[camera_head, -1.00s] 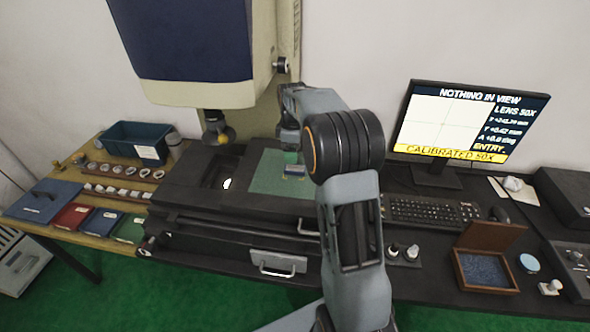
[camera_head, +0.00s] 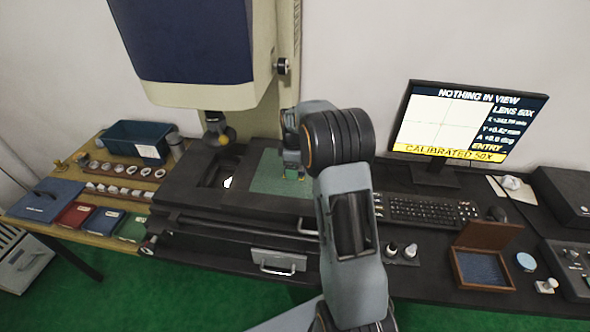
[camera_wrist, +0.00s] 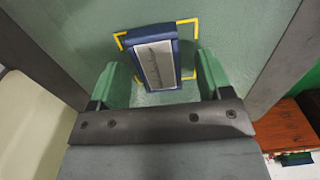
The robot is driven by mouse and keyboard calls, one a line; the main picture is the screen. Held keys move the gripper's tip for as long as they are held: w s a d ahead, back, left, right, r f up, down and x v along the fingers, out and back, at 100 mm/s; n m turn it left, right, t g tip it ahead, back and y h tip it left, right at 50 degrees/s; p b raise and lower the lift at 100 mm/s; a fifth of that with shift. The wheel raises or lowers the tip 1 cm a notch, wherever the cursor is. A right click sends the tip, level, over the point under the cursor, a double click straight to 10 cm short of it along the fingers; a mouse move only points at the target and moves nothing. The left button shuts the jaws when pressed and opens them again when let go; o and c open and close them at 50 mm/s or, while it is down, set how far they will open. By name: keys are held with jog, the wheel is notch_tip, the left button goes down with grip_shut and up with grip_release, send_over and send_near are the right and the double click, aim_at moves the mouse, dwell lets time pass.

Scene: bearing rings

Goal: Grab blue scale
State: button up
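The blue scale (camera_wrist: 154,58) lies on a green mat, inside yellow corner marks, in the wrist view. It is a blue block with a pale graduated strip on its face. My gripper (camera_wrist: 160,85) is open, with one green finger to the left of the scale and one to the right. The scale's near end reaches between the fingers; I cannot tell whether they touch it. In the head view my gripper (camera_head: 291,172) is low over the green mat (camera_head: 268,178), and the scale is hidden behind it.
The microscope head (camera_head: 185,50) hangs to the left of my arm, with its lens (camera_head: 214,132) over the black stage. A monitor (camera_head: 463,122) and keyboard (camera_head: 425,210) stand to the right. A wooden table (camera_head: 95,235) with coloured booklets and several rings is at the left.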

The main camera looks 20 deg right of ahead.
jog(key=c, duration=1.1)
jog(key=shift+r, duration=0.1)
